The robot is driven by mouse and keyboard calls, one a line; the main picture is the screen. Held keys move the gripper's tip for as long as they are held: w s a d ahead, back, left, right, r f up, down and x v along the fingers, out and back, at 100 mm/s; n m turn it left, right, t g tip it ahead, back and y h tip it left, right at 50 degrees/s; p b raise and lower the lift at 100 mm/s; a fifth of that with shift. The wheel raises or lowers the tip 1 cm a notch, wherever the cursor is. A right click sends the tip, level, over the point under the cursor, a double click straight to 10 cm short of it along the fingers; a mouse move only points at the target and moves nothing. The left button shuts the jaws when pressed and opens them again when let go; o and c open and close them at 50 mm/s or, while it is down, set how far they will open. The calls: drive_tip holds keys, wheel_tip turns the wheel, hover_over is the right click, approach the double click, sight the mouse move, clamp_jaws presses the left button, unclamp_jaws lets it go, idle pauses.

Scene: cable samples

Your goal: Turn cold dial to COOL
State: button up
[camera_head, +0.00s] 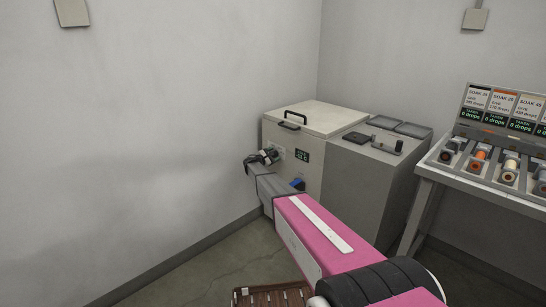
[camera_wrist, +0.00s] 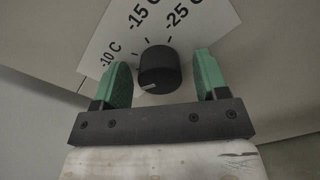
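The cold dial (camera_wrist: 159,68) is a black round knob with a pale pointer mark on its lower left edge. It sits on a white scale plate (camera_wrist: 201,28) with -10 C, -15 C and -25 C printed around it. My gripper (camera_wrist: 161,78) is open, with one green finger on each side of the dial and a gap visible on both sides. In the head view my gripper (camera_head: 268,156) is at the front of the cream cold chest (camera_head: 318,118), where it hides the dial. I see no word COOL on the visible part of the plate.
A grey cabinet (camera_head: 365,190) adjoins the chest on the right. A bench with cable samples (camera_head: 484,160) stands farther right. The wall is close on the left.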

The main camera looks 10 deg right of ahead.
drive_tip(key=shift+a, duration=0.1)
drive_tip(key=v, duration=1)
drive_tip(key=shift+s+a, duration=0.25)
drive_tip(key=s+d+f+m+g+y, duration=0.2)
drive_tip(key=s+d+m+g+y, duration=0.25)
drive_tip(key=s, duration=0.95)
drive_tip(key=s+d+f+m+g+y, duration=0.1)
drive_tip(key=s+d+f+m+g, duration=0.15)
drive_tip(key=s+d+m, duration=0.7)
drive_tip(key=s+a+m+g+y, duration=0.1)
drive_tip(key=s+a+y, duration=0.1)
drive_tip(key=s, duration=0.7)
drive_tip(key=s+a+r+m+g+y, duration=0.1)
drive_tip(key=s+y, duration=0.3)
drive_tip(key=s, duration=0.5)
drive_tip(key=s+a+m+g+y, duration=0.1)
drive_tip(key=s+a+y, duration=0.1)
drive_tip(key=s, duration=0.7)
drive_tip(key=shift+s+a+r+m+g+y, duration=0.3)
drive_tip(key=shift+s+a+r+y, duration=0.1)
drive_tip(key=shift+y, duration=0.15)
